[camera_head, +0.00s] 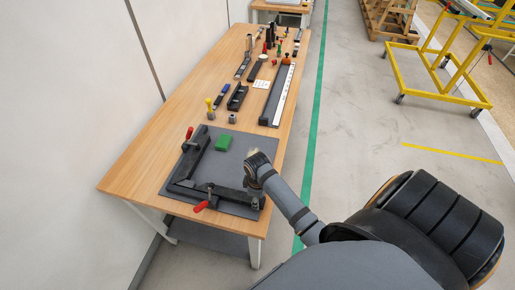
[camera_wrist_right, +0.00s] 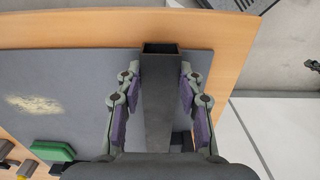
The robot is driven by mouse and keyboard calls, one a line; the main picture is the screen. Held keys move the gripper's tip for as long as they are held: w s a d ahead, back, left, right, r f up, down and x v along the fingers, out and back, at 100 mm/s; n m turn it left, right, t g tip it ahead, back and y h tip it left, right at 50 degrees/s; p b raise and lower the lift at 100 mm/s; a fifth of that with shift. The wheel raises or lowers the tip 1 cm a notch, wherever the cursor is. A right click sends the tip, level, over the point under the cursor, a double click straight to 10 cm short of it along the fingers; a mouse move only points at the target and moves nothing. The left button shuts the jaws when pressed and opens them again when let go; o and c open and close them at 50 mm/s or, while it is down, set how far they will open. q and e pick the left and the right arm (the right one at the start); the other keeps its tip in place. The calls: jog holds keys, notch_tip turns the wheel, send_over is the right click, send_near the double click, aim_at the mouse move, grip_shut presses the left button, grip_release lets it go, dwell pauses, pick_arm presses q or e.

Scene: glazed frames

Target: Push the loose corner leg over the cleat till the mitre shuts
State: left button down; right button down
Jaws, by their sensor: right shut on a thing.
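A dark L-shaped frame corner lies on a grey mat (camera_head: 226,160) on the wooden bench. One dark leg (camera_head: 190,160) runs along the mat's left side and another dark leg (camera_head: 228,193) runs along its near edge. My right gripper (camera_head: 254,187) is at the right end of the near leg. In the right wrist view my right gripper (camera_wrist_right: 160,85) is shut on a dark hollow bar (camera_wrist_right: 163,115), pads against both sides, its open end facing the bench edge. The mitre and cleat are too small or hidden to make out. My left gripper is not in view.
Red-handled clamps stand at the far end of the left leg (camera_head: 189,133) and on the near leg (camera_head: 200,206). A green block (camera_head: 223,142) lies on the mat. Several tools and a long rail (camera_head: 279,95) lie farther back.

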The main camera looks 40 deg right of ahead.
aim_at(242, 196)
jog(key=shift+w+a, duration=0.15)
jog(key=shift+w, duration=0.05)
jog(key=shift+w+a, duration=0.7)
jog(key=shift+w, duration=0.15)
jog(key=shift+w+a, duration=0.35)
jog(key=shift+a, duration=0.05)
jog(key=shift+w+a, duration=0.2)
jog(key=shift+w, duration=0.15)
jog(key=shift+w+a, duration=0.4)
jog(key=shift+w, duration=0.05)
jog(key=shift+w+a, duration=0.15)
dwell(0.6)
